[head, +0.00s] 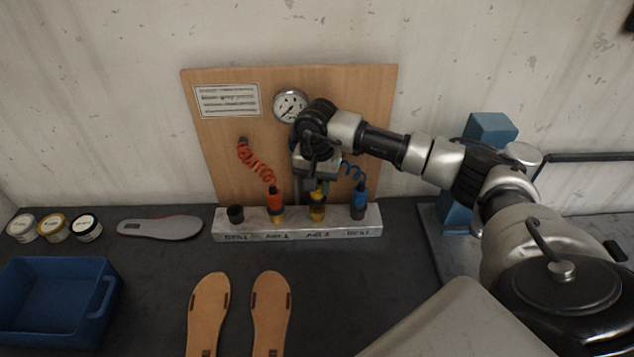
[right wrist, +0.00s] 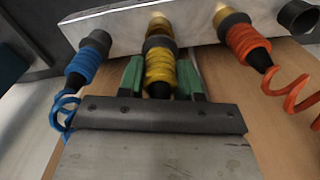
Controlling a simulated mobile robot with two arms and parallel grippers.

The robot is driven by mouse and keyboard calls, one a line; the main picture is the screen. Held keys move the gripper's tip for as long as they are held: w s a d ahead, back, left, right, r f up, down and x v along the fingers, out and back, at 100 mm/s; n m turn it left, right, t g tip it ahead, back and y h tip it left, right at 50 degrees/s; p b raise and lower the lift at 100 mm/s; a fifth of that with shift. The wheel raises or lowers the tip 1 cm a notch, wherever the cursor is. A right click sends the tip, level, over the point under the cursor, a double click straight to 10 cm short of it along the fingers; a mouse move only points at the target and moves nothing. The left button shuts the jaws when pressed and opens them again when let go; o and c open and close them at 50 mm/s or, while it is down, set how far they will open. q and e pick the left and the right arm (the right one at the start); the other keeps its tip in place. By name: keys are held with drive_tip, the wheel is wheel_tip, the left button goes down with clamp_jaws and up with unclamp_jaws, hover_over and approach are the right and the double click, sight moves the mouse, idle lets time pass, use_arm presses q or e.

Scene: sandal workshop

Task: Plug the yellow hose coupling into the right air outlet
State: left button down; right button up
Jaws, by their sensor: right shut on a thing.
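The yellow hose coupling (head: 317,208) stands upright over the right air outlet, at the label of the second air port on the metal block (head: 240,228). In the right wrist view the yellow coupling (right wrist: 160,68) has a grey collar, which lines up with and appears to meet the brass outlet (right wrist: 160,24). I cannot tell whether it is fully seated. My right gripper (right wrist: 161,80) is shut on the yellow coupling, one green finger on each side. In the head view the right gripper (head: 316,184) hides the coupling's upper part. My left gripper is not in view.
A red coupling (head: 275,199) sits on the left air outlet, close beside the yellow one. A blue coupling (head: 359,198) stands in the right rest; the left rest holder (head: 235,213) is empty. Behind are a wooden board (head: 220,145) and gauge (head: 290,105). Sandal soles (head: 208,305) lie in front.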

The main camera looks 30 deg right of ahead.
drive_tip(key=shift+f+b, duration=1.25)
drive_tip(key=shift+f, duration=0.25)
drive_tip(key=o, duration=0.9)
drive_tip(key=shift+r+p, duration=2.55)
drive_tip(key=shift+r, duration=2.55)
drive_tip(key=shift+f, duration=0.1)
